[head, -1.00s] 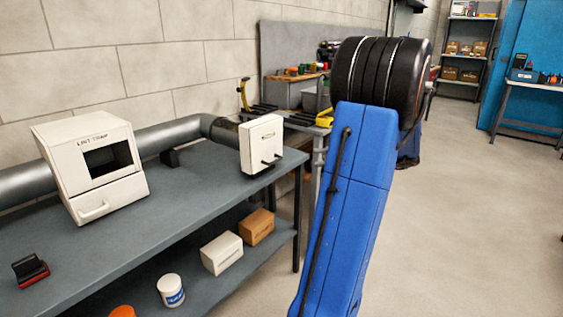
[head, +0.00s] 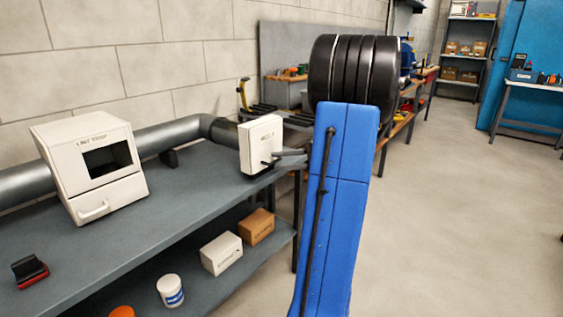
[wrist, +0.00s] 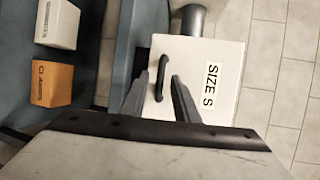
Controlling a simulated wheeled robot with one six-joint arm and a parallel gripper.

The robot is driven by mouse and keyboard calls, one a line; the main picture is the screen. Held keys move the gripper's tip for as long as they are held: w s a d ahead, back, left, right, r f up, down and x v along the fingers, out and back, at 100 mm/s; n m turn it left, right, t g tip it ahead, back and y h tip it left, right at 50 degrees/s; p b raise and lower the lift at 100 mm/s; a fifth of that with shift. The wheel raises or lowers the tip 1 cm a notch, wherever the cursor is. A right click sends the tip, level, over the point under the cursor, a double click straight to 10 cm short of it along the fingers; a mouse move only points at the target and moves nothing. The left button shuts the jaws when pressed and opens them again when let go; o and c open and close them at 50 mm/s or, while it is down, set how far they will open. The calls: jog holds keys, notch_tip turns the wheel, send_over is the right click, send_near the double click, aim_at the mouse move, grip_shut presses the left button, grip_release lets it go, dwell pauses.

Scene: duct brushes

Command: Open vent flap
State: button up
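The vent flap (head: 259,143) is a white square plate at the right end of the grey duct (head: 170,135), and it looks closed. A dark handle (head: 268,163) sticks out from it. In the wrist view the flap (wrist: 225,60) carries a "SIZE S" label and a black bar handle (wrist: 161,68). My gripper (wrist: 160,80) is open, with its two fingers apart on either side of the handle's line. I cannot tell whether they touch it. In the head view my blue arm hides most of the gripper; a grey part (head: 291,155) shows right of the flap.
A white lint trap box (head: 90,165) and a red-black brush (head: 30,271) stand on the grey bench (head: 165,215). The lower shelf holds a white box (head: 222,253), a brown box (head: 257,227) and a white tub (head: 170,290).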

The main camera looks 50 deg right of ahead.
jog(key=shift+w+a, duration=0.1)
grip_shut()
